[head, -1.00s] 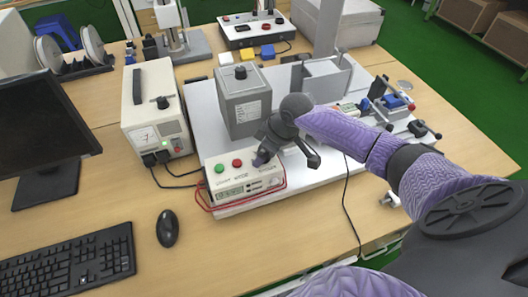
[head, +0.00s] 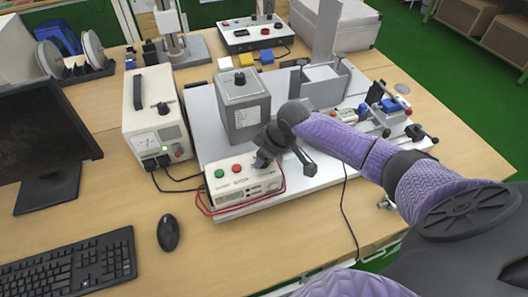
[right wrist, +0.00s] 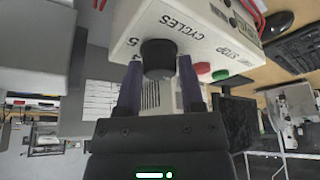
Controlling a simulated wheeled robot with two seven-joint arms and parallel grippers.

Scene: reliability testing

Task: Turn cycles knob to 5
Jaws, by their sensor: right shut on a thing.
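The cycles knob (right wrist: 158,56) is a dark round knob on the white control box (right wrist: 205,28), with CYCLES and numbers printed beside it. The box also shows in the head view (head: 224,188), with a green and a red button on top. My right gripper (right wrist: 159,68) is shut on the knob, one finger at each side. In the head view my right gripper (head: 262,161) covers the knob. The knob's pointer mark cannot be made out. My left gripper is out of view.
A grey block housing (head: 243,105) stands close behind the control box. A white power unit (head: 155,115) is to its left, with cables running to the front. A mouse (head: 168,232) and keyboard (head: 70,265) lie at the front left. Bare table lies in front of the box.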

